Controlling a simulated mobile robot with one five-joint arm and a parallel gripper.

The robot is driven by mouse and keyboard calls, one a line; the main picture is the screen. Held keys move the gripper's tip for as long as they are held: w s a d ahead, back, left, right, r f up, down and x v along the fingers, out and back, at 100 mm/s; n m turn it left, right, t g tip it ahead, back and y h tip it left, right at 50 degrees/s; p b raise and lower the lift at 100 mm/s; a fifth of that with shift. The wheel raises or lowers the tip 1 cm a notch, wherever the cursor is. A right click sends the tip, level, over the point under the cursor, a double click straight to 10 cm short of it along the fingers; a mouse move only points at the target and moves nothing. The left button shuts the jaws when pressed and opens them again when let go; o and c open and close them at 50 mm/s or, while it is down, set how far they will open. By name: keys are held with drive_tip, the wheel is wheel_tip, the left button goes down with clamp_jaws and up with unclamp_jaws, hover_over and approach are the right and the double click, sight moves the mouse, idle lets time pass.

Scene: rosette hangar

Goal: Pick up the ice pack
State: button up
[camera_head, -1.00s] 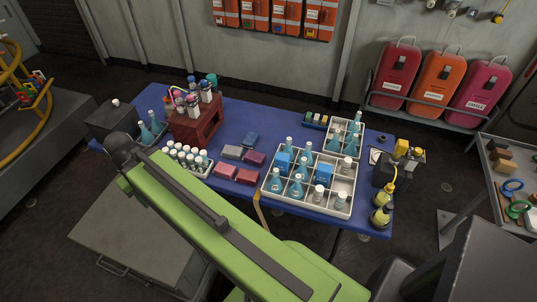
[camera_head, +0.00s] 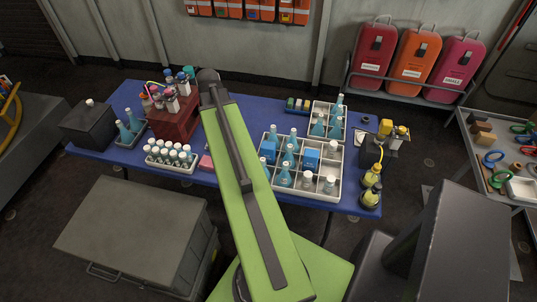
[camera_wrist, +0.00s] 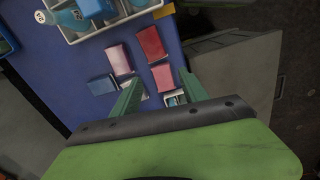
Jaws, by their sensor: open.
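I cannot tell for certain which item is the ice pack. The wrist view shows several small flat packs on the blue table: a blue one (camera_wrist: 101,86), a pinkish one (camera_wrist: 119,60), a red one (camera_wrist: 151,44) and another red one (camera_wrist: 163,77). A pale one (camera_wrist: 141,97) is partly hidden by the left finger. My gripper (camera_wrist: 159,76) is open and empty above them, its green fingers apart. In the head view my arm hides most packs; one pinkish pack (camera_head: 206,163) shows beside it. Two blue blocks (camera_head: 268,150) (camera_head: 311,159) sit in the divided tray (camera_head: 300,193).
Bottles fill other tray compartments. A rack of white-capped vials (camera_head: 170,154) and a dark red bottle stand (camera_head: 175,123) are left of my arm. Yellow-capped bottles (camera_head: 371,178) stand at the table's right edge. A grey case (camera_head: 130,235) is in front.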

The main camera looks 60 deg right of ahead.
drive_tip(key=n, duration=0.1)
hover_over(268, 146)
wheel_tip(268, 146, down, 13)
drive_tip(key=b, duration=1.2)
drive_tip(key=shift+d+b, duration=0.1)
drive_tip(key=shift+b, duration=0.3)
wheel_tip(268, 146, down, 5)
drive_tip(key=b, duration=0.5)
drive_tip(key=shift+w+d, duration=0.1)
drive_tip(key=shift+r, duration=0.15)
clamp_jaws()
